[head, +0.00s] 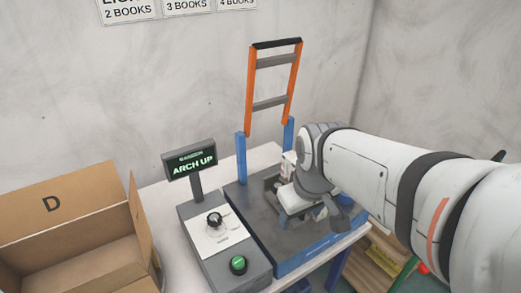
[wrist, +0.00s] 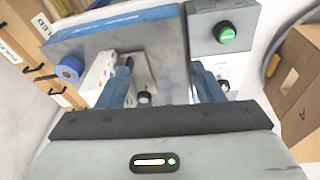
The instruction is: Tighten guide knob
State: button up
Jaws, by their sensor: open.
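A small dark knob (wrist: 143,98) sits on a pale plate (wrist: 140,70) on the machine bed in the wrist view; I take it to be the guide knob. My gripper (wrist: 163,78) is open, with its two blue fingers reaching over the bed on either side of the knob. The knob is nearer the left finger, and I cannot tell whether either finger touches it. In the head view my wrist hangs over the machine bed (head: 258,222) and hides the knob and most of the fingers.
A control box carries a black dial (head: 214,219), a green button (head: 238,264) and a display (head: 189,160) reading "ARCH UP". An orange and blue frame (head: 273,75) rises behind the bed. An open cardboard box (head: 60,225) stands at left. A blue roll (wrist: 69,70) lies beside the bed.

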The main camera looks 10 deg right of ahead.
jog(key=w+n+g+p, duration=0.1)
jog(key=w+n, duration=0.9)
jog(key=w, duration=0.3)
jog(key=n+g+p, duration=0.1)
jog(key=n+g, duration=0.1)
jog(key=n, duration=0.8)
send_near(278, 184)
jog(key=shift+s+a+f, duration=0.1)
jog(key=shift+s+a, duration=0.05)
jog(key=shift+s, duration=0.35)
jog(key=shift+s+a+f, duration=0.1)
jog(key=shift+s, duration=0.35)
jog(key=shift+w+f+p, duration=0.3)
jog(key=shift+f, duration=0.25)
notch_tip(278, 184, down, 7)
jog(key=shift+f+p, duration=0.15)
jog(key=shift+p, duration=0.4)
